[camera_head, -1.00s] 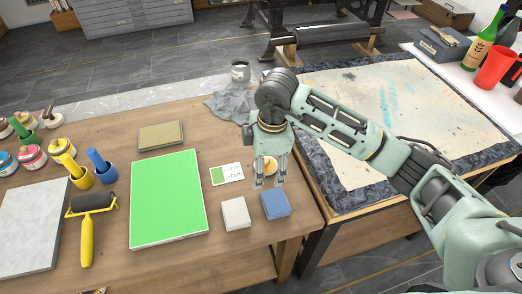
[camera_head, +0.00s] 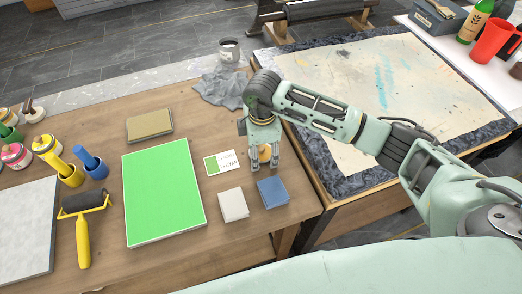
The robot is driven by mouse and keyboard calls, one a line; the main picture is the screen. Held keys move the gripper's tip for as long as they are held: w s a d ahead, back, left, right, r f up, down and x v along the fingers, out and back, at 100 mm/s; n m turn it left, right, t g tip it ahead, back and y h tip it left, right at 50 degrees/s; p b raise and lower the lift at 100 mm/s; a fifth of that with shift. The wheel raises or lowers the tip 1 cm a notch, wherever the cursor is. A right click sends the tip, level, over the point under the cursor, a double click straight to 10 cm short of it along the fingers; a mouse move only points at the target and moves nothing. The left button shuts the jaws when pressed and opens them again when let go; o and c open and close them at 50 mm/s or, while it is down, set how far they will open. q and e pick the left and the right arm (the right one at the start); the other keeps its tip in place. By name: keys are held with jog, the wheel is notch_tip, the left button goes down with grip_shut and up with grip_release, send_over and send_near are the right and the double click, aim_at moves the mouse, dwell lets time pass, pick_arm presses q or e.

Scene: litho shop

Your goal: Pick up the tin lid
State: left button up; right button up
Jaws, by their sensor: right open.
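A small round orange-gold thing, which looks like the tin lid (camera_head: 264,153), lies on the wooden table beside the printed card. It is partly hidden behind the fingers of my right gripper (camera_head: 263,168). That gripper points down at the table, open, with one finger on each side of the lid in the picture. I cannot tell how high the fingertips are above the table. No hold on the lid shows. My left gripper is not in view.
A white block (camera_head: 233,205) and a blue block (camera_head: 272,192) stand just in front of the gripper. The green-and-white card (camera_head: 220,163) and a large green panel (camera_head: 163,199) lie to its left. A grey cloth (camera_head: 221,88) and an open can (camera_head: 229,50) are behind.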

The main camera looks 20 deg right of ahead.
jog(key=c, duration=0.4)
jog(key=shift+r, duration=0.1)
jog(key=c, duration=0.3)
